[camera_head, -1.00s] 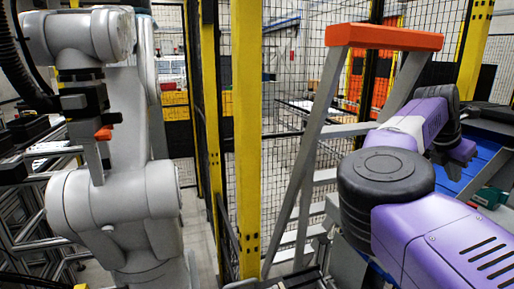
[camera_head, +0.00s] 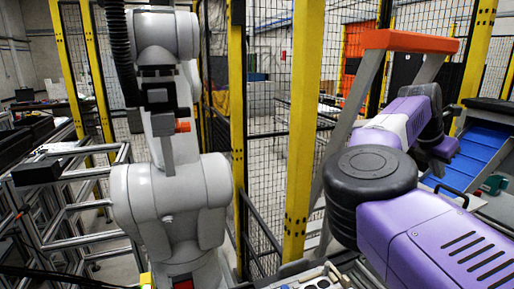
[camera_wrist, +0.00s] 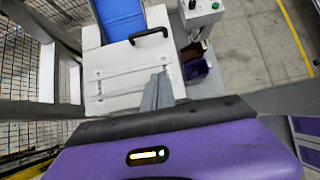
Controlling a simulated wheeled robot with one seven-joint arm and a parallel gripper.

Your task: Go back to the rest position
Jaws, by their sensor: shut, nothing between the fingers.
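My purple arm (camera_head: 385,215) fills the right of the head view, with a black round joint cap nearest the camera. Its far end reaches back toward the blue conveyor, and the fingers cannot be made out there. In the wrist view my gripper (camera_wrist: 157,92) shows as narrow grey fingers together, beyond the purple and black wrist housing. Nothing is held between them. The fingers show in front of a white panel (camera_wrist: 115,75) with a black handle; I cannot tell the gap between them.
A grey robot arm (camera_head: 175,200) stands at the left beside metal frames (camera_head: 75,215). A yellow post (camera_head: 303,130), mesh fencing and an orange-topped ladder (camera_head: 410,41) stand behind my arm. A blue conveyor (camera_head: 480,155) lies right. A control box (camera_wrist: 201,10) shows in the wrist view.

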